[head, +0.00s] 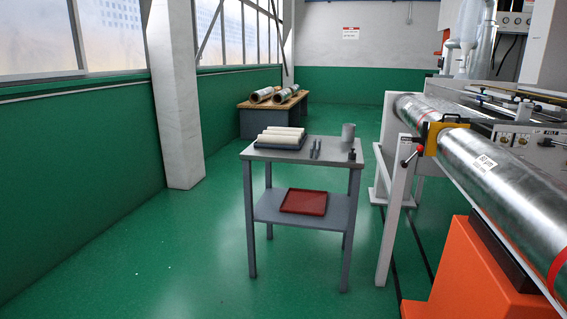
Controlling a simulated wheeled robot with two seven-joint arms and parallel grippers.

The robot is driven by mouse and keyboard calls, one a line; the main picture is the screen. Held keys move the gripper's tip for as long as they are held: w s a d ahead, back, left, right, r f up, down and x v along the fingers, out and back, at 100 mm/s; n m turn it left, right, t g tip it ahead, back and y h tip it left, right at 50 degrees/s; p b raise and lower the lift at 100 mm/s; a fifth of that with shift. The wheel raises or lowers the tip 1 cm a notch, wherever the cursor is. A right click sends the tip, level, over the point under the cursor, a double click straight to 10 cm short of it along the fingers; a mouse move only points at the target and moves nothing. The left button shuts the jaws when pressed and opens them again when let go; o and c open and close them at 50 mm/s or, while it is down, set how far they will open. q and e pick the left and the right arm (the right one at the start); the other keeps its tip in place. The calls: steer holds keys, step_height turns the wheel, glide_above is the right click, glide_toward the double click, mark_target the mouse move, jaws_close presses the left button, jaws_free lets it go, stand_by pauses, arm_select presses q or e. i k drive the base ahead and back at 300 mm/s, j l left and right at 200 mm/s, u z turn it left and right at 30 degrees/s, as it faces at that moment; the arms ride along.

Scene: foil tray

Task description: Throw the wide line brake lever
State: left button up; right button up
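A yellow block (437,136) sits at the long silver foil roll at the right, by the top of a pale upright post. I cannot read a label that says which line this lever belongs to. Neither of my grippers is in view.
A grey two-shelf table (340,148) stands in the middle, with pale rolls (281,134), a grey cup (348,131) and a red tray (304,201). An orange stand (470,275) is at the lower right. Green floor is clear at the left and front.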

mark_target(420, 148)
steer(key=i+l+z, duration=0.1)
steer(key=i+z, duration=0.8)
steer(key=k+j, duration=0.05)
steer(key=k, duration=0.05)
